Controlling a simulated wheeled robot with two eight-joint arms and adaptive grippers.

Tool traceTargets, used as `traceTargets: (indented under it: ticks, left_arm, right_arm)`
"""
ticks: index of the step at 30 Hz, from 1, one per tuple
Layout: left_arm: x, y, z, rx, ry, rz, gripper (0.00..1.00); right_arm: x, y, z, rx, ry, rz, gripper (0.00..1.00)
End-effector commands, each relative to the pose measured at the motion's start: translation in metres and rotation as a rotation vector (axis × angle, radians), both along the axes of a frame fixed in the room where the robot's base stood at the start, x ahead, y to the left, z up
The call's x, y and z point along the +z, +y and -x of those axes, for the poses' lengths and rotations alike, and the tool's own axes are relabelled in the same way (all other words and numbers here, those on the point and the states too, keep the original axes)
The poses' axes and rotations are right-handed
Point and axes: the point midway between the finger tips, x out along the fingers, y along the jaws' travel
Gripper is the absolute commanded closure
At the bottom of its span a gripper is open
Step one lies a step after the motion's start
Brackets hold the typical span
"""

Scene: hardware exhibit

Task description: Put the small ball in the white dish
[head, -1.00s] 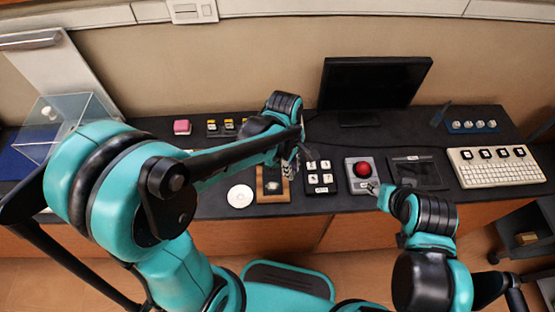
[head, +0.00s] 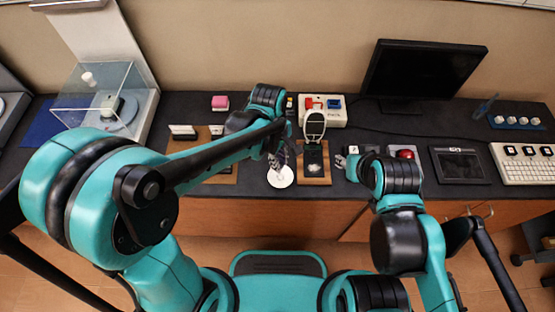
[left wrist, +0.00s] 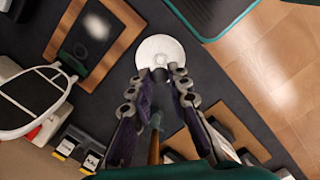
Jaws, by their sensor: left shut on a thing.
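The white dish (head: 283,178) is a round, pale disc near the front edge of the dark counter. My left gripper (head: 277,164) is directly over its far side in the head view. In the left wrist view, the dish (left wrist: 160,47) shows just beyond the fingertips of my left gripper (left wrist: 159,75). The fingers are closed around a small greyish thing, probably the small ball (left wrist: 159,74), mostly hidden between the tips. I cannot tell whether it touches the dish. My right gripper (head: 346,160) is near a button panel, too small to read its jaws.
A wooden board with a dark plate (head: 314,175) and a raised oval lens (head: 314,124) stands right of the dish. Another brown board (head: 222,178) lies left.

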Motion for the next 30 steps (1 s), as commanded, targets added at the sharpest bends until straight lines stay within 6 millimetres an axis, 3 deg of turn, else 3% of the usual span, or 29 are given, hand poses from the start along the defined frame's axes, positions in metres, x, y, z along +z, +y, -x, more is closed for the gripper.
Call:
traceTargets:
  ticks: [19,30]
  left_arm:
    - [-0.053,0.0,0.0,0.001,0.0,0.0,1.0]
    - [-0.058,0.0,0.0,0.001,0.0,0.0,1.0]
  right_arm:
    - [-0.044,0.0,0.0,0.0,0.0,0.0,0.6]
    - [-0.047,0.0,0.0,0.0,0.0,0.0,0.6]
